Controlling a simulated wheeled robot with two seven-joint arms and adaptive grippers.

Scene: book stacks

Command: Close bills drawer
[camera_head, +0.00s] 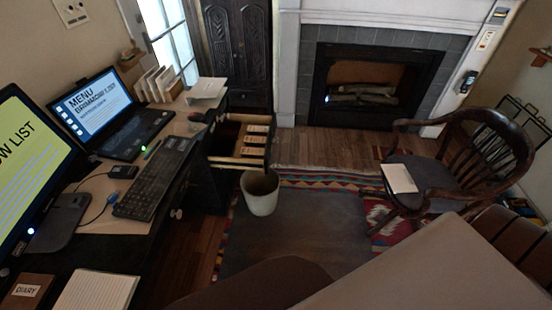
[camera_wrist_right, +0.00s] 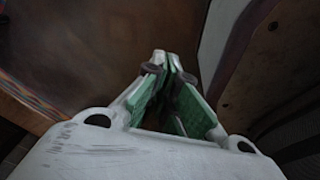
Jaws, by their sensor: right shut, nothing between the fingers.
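The bills drawer (camera_head: 238,164) stands pulled out from the right end of the desk in the head view. Its top is open, and light-coloured labelled items (camera_head: 255,140) lie in a row inside it. My right gripper (camera_wrist_right: 166,62) shows in the right wrist view, with its green-padded fingers together and nothing held. It is not seen at the drawer, and the drawer is not recognisable in the wrist view. My left gripper is in neither view.
A pale bin (camera_head: 260,193) stands on the floor just in front of the drawer. The desk holds a laptop (camera_head: 98,110), a keyboard (camera_head: 155,180) and a monitor. A wooden chair (camera_head: 470,155) stands right. The patterned rug (camera_head: 270,250) between has open floor.

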